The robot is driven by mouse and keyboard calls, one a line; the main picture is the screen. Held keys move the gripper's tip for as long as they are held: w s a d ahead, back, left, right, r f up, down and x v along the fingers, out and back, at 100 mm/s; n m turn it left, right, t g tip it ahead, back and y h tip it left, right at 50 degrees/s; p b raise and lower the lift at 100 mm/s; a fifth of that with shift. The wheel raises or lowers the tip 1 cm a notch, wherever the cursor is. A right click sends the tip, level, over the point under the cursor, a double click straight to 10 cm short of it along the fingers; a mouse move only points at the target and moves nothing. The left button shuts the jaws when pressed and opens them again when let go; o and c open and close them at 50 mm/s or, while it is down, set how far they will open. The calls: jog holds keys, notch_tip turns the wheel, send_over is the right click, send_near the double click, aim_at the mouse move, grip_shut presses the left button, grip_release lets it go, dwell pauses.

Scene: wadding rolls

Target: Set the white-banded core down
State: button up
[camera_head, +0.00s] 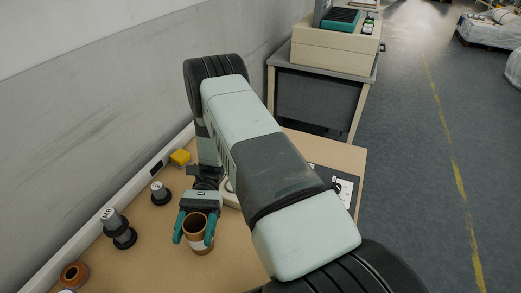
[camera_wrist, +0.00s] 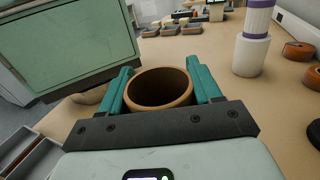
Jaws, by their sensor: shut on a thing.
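The white-banded core (camera_head: 199,247) is a brown, open-topped tube with a pale band low on its side, near the front of the table in the head view. My gripper (camera_head: 195,240) has its two teal fingers closed on either side of it. In the wrist view the core's round brown rim (camera_wrist: 160,103) faces the camera between the fingers of my gripper (camera_wrist: 161,68). The core looks roughly upright. I cannot tell whether its base touches the table or is slightly above it; its lower part is hidden in the wrist view.
A grey spindle on a black base (camera_head: 118,228), a smaller dark one (camera_head: 160,193), a yellow block (camera_head: 180,158) and a brown roll (camera_head: 75,274) stand left on the table. The wrist view shows a white-and-purple roll (camera_wrist: 253,42) and several grey trays (camera_wrist: 175,29). Bare tabletop (camera_head: 150,260) lies left of the core.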

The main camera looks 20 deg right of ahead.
jog(key=w+d+r+m+t+y, duration=0.25)
jog(key=w+m+t, duration=0.25)
jog(key=w+t, duration=0.25)
jog(key=w+d+r+m+t+y, duration=0.1)
jog(key=w+m+t+y, duration=0.3)
jog(key=w+m+t, duration=0.4)
jog(key=w+d+r+m+t+y, duration=0.25)
jog(key=w+t, duration=0.35)
jog(key=w, duration=0.3)
jog(key=w+d+r+m+t+h, duration=0.3)
jog(key=w+d+m+t+h, duration=0.25)
jog(key=d, duration=0.55)
jog(key=w+d+r+m+t+h, duration=0.35)
jog(key=w+d+m+t, duration=0.2)
jog(key=d, duration=0.55)
jog(key=shift+t+h, duration=0.25)
jog(key=shift+h, duration=0.15)
jog(key=shift+s+d+f, duration=0.1)
jog(key=shift+d+f, duration=0.05)
jog(key=shift+f, duration=2.45)
jog(key=shift+s+d+f, duration=0.1)
jog(key=shift+f, duration=2.45)
jog(key=shift+s+d+f, duration=0.1)
jog(key=shift+d+f, duration=0.05)
jog(key=shift+f, duration=2.45)
jog(key=shift+f, duration=0.1)
jog(key=o, duration=1.1)
jog(key=shift+c, duration=0.2)
